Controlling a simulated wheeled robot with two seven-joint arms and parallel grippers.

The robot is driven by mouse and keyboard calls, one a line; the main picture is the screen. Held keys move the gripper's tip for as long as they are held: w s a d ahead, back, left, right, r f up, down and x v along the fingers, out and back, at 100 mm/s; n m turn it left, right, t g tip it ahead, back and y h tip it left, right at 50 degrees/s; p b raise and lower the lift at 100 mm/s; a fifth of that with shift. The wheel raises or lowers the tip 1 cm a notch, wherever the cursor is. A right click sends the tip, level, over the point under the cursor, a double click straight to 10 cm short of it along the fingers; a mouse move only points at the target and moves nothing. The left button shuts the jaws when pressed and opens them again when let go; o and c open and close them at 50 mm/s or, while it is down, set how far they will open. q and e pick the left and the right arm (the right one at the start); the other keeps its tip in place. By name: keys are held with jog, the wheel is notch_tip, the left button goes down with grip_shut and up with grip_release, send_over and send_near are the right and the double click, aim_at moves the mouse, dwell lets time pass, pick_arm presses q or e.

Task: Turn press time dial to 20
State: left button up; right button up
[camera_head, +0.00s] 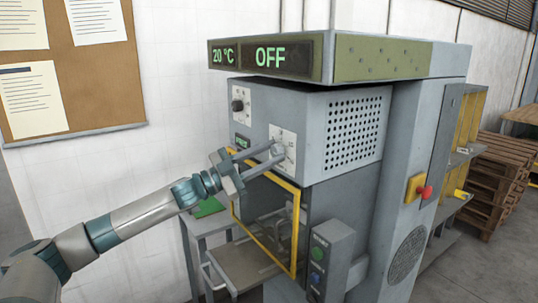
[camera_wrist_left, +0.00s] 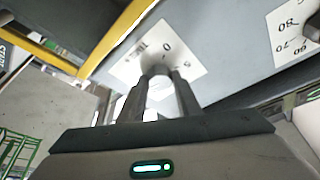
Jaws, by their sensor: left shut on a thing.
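The press time dial sits on a white scale plate (camera_head: 289,137) on the front of the grey press, and this plate also shows in the left wrist view (camera_wrist_left: 130,62) with a 0 mark. My left gripper (camera_head: 275,152) reaches in from the left with its fingers shut on the dial's knob. In the left wrist view, my left gripper (camera_wrist_left: 160,78) has its two fingertips on either side of the grey knob (camera_wrist_left: 157,68). The fingers hide much of the knob, and I cannot read its setting. My right gripper is not in view.
A second dial (camera_head: 238,105) with a black knob is higher on the left. The display (camera_head: 267,56) reads 20 °C and OFF. A yellow-framed door (camera_head: 296,230) is below my gripper. A button box (camera_head: 328,262) and a red emergency button (camera_head: 425,192) are at the right.

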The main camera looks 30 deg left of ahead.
pick_arm(q)
jog(key=shift+a+r+m+g+h+p, duration=0.1)
jog(key=shift+m+g+h+p, duration=0.2)
jog(key=shift+m, duration=0.75)
jog(key=shift+r+m+g+h+p, duration=0.1)
jog(key=shift+m+g+p, duration=0.25)
jog(key=shift+m, duration=0.7)
jog(key=shift+f, duration=0.1)
jog(key=o, duration=1.1)
jog(key=shift+c, duration=0.2)
